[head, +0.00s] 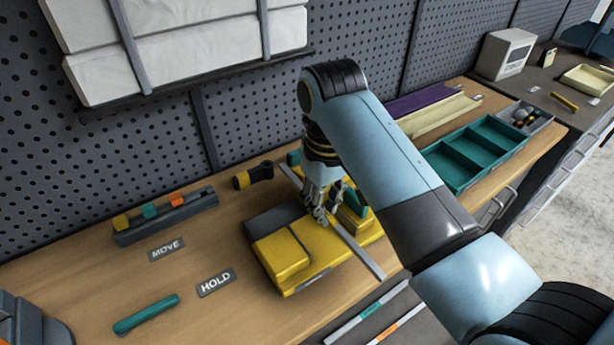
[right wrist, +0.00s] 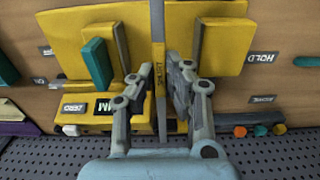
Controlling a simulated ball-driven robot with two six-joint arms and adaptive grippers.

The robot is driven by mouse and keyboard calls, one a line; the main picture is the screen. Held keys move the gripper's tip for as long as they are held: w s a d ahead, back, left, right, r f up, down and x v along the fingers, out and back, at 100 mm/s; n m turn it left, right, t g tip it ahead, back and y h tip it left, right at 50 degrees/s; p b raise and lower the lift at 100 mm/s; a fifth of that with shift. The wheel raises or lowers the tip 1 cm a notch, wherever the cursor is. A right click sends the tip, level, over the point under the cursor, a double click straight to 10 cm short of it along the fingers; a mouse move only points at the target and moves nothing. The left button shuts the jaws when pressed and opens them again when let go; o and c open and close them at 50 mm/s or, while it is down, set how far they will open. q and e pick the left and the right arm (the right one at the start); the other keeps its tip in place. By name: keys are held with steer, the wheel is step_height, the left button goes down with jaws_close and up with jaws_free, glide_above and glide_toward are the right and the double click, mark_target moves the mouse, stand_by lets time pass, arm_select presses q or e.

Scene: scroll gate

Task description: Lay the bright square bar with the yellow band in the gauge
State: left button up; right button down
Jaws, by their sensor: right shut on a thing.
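A long bright square bar (head: 361,254) runs across the yellow gauge (head: 283,256) in the head view. My right gripper (head: 320,205) is above the gauge and shut on the bar near its middle. In the right wrist view the bar (right wrist: 157,22) stands between the two fingers (right wrist: 160,88) and lines up with the gap between the gauge's yellow blocks (right wrist: 222,50). A yellow patch shows on it near the fingers. I cannot tell whether the bar touches the gauge floor. My left gripper is not in view.
A dark rack (head: 166,216) with coloured pieces stands at the left, near the MOVE (head: 167,249) and HOLD (head: 215,282) plates. A teal handle (head: 146,314) lies in front. A teal tray (head: 475,152) stands to the right.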

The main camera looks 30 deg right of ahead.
mark_target(322, 236)
steer(key=shift+w, duration=0.15)
steer(key=shift+f, duration=0.7)
step_height(322, 236, down, 3)
steer(key=shift+r, duration=0.2)
steer(key=shift+f, duration=0.8)
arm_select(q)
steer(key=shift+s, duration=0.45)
arm_select(e)
steer(key=shift+f, duration=0.2)
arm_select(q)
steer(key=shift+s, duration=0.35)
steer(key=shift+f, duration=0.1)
arm_select(e)
steer(key=shift+f, duration=0.3)
steer(key=c, duration=1.3)
jaws_free()
